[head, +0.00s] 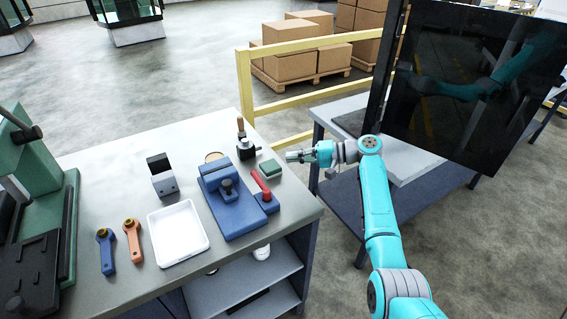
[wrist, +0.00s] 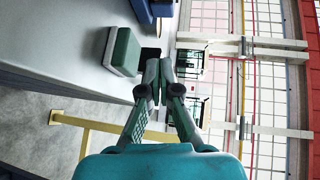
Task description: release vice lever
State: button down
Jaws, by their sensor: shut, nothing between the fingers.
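The blue vice (head: 229,201) stands on the grey bench in the head view. Its red lever (head: 261,186) rises at its right side and slants up to the left. My gripper (head: 287,156) is just past the bench's right edge, beyond and to the right of the lever, apart from it and pointing left. In the wrist view my gripper (wrist: 160,62) has its fingertips together with nothing between them. A blue part, probably of the vice, shows at the top of the wrist view (wrist: 143,8).
A green block (head: 269,168) lies near the bench edge by the lever; it also shows in the wrist view (wrist: 125,50). A white tray (head: 178,232), two handled tools (head: 132,240) and a green machine (head: 42,190) are on the bench. A dark screen (head: 460,90) stands right.

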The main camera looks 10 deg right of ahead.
jog(key=shift+w+d+r, duration=0.15)
jog(key=shift+w+d, duration=0.05)
jog(key=shift+d, duration=0.5)
jog(key=shift+w+d+r, duration=0.15)
jog(key=shift+w+d, duration=0.1)
jog(key=shift+d, duration=0.5)
jog(key=shift+w+d+r, duration=0.15)
jog(key=shift+w+d, duration=0.05)
jog(key=shift+d, duration=0.5)
